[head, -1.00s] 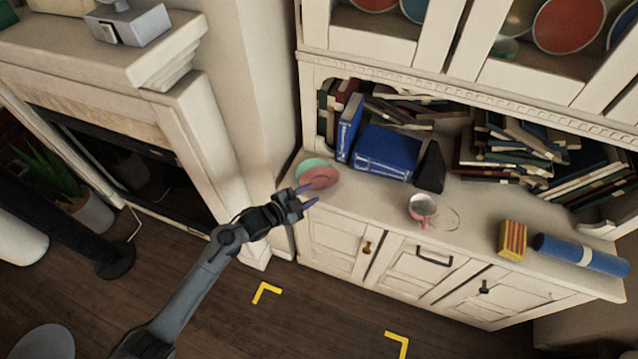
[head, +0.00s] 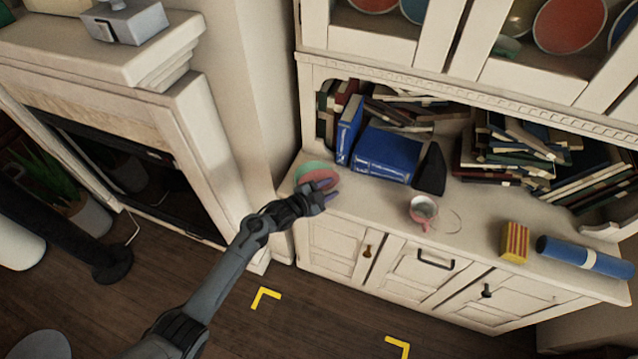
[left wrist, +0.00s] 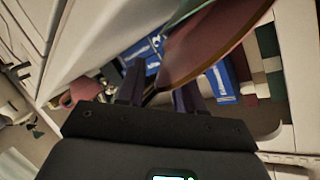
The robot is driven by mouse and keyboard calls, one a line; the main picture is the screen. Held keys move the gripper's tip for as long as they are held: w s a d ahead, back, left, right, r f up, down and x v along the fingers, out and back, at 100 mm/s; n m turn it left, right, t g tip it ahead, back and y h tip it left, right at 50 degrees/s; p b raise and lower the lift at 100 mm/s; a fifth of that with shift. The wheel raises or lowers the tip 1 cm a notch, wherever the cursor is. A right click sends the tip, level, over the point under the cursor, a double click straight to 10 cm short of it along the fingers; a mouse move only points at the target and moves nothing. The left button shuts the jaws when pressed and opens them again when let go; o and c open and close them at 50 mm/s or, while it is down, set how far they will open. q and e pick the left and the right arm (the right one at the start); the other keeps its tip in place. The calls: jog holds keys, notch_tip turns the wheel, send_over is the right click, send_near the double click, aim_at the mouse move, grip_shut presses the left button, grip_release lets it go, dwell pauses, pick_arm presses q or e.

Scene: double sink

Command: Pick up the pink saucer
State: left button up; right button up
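The pink saucer (head: 314,175) is at the left end of the cabinet top in the head view, overlapping a green saucer (head: 308,167). My left gripper (head: 328,191) is at its near edge and covers part of it. In the left wrist view, the pink saucer (left wrist: 203,45) looks dark brownish pink and large, with its lower edge coming down between the two fingers. The left gripper (left wrist: 158,92) has its fingers apart there, one on each side of that edge. I cannot tell whether either finger touches it. My right gripper is out of view.
Blue books (head: 385,154) and a black wedge (head: 431,168) stand behind and to the right. A pink mug (head: 422,213), a striped box (head: 515,241) and a blue roll (head: 585,257) are farther right. The wall corner (head: 250,100) is close on the left.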

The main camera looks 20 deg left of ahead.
pick_arm(q)
grip_shut()
jog(key=shift+r, duration=0.15)
